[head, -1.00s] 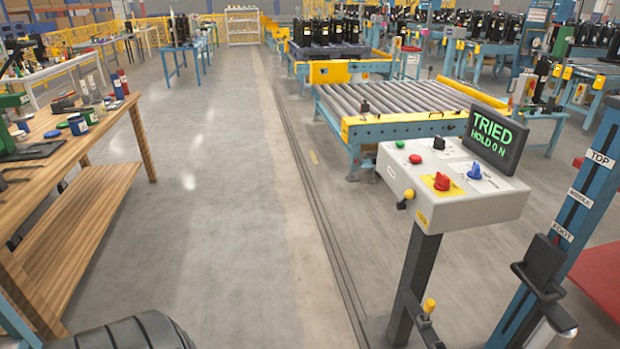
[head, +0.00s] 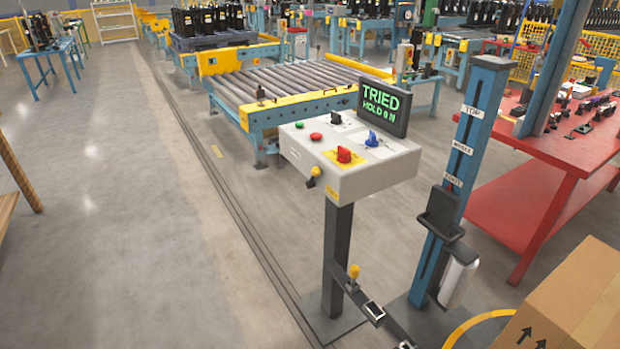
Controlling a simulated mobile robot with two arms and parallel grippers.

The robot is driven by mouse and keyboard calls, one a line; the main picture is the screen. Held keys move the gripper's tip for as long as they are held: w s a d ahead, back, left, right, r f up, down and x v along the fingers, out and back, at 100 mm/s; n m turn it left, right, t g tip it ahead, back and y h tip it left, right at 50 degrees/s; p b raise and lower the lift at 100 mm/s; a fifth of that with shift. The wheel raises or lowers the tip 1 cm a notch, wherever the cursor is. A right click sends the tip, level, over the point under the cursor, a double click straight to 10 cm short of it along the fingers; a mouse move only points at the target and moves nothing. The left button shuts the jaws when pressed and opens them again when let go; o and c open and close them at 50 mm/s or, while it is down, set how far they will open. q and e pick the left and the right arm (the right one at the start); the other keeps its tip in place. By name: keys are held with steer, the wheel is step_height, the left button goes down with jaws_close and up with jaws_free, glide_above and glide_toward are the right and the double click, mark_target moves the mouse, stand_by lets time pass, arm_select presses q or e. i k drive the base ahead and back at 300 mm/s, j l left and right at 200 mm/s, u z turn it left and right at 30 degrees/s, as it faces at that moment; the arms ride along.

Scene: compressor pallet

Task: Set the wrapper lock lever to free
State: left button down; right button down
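A grey control console (head: 350,165) stands on a dark post right of centre. Its screen (head: 384,108) reads "TRIED HOLD 0 N" in green. A small lever with a yellow knob (head: 314,173) sits at the console's left front edge. Another yellow-topped lever (head: 354,272) stands low beside the post, near a dark bar with buckle-like parts. I cannot read a lock or free marking on either lever. The console top carries a red knob on a yellow plate (head: 344,155), a blue knob (head: 373,138), a black knob and red and green buttons. Neither gripper is in view.
A blue mast (head: 470,150) labelled top to foot, with a black carriage (head: 441,215), stands right of the console. A cardboard box (head: 580,300) fills the lower right corner. A red table (head: 560,150) stands behind it. A roller conveyor (head: 290,85) lies beyond.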

mark_target(316, 172)
steer(key=z, duration=0.45)
steer(key=i+j+z, duration=0.15)
steer(key=z, duration=0.2)
steer(key=j+z, duration=0.35)
steer(key=i+j+z, duration=0.1)
steer(key=j+z, duration=0.5)
steer(key=j, duration=1.15)
steer(key=j+z, duration=0.2)
steer(key=j, duration=1.2)
